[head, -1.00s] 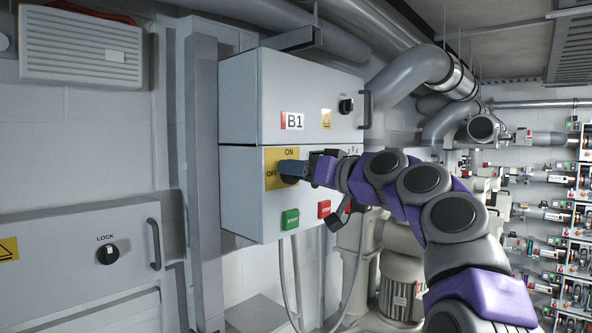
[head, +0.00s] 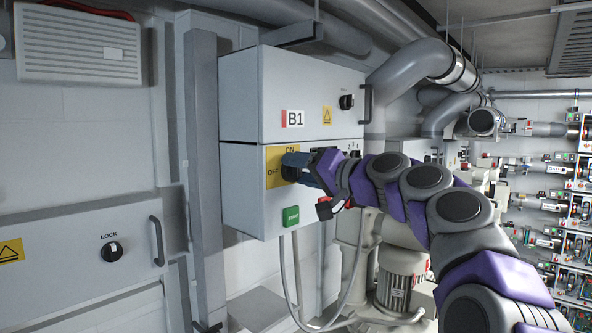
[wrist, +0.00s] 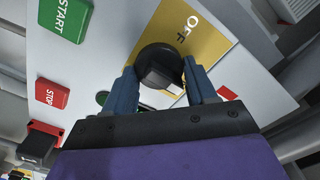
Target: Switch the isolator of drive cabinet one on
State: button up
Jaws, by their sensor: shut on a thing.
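The drive cabinet marked B1 (head: 290,95) hangs on the wall in the head view. The black isolator knob (wrist: 158,60) shows in the wrist view, with one blue finger on each side. My gripper (wrist: 160,74) is shut on its handle; in the head view my gripper (head: 296,163) covers most of the knob. OFF reads just beyond the knob in the wrist view. ON is not visible there. The handle's exact angle is hard to tell.
A green START button (head: 291,216) sits below the plate, and a red STOP button (wrist: 52,93) shows in the wrist view. Another cabinet with a LOCK knob (head: 111,251) stands at the lower left. A grey post (head: 203,170) runs left of B1. Pipes fill the right side.

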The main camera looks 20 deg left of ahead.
jog(key=shift+w+f, duration=0.1)
jog(key=shift+f, duration=0.1)
jog(key=o, duration=1)
jog(key=shift+w+d+r, duration=0.1)
jog(key=shift+d, duration=0.35)
jog(key=shift+o, duration=0.2)
jog(key=shift+r, duration=0.1)
jog(key=shift+s+a, duration=0.1)
jog(key=shift+s, duration=0.1)
jog(key=shift+s+d+b, duration=0.15)
jog(key=shift+d+b, duration=0.15)
jog(key=shift+d, duration=0.05)
jog(key=b+v, duration=0.3)
jog(key=v, duration=1.3)
jog(key=shift+d, duration=0.25)
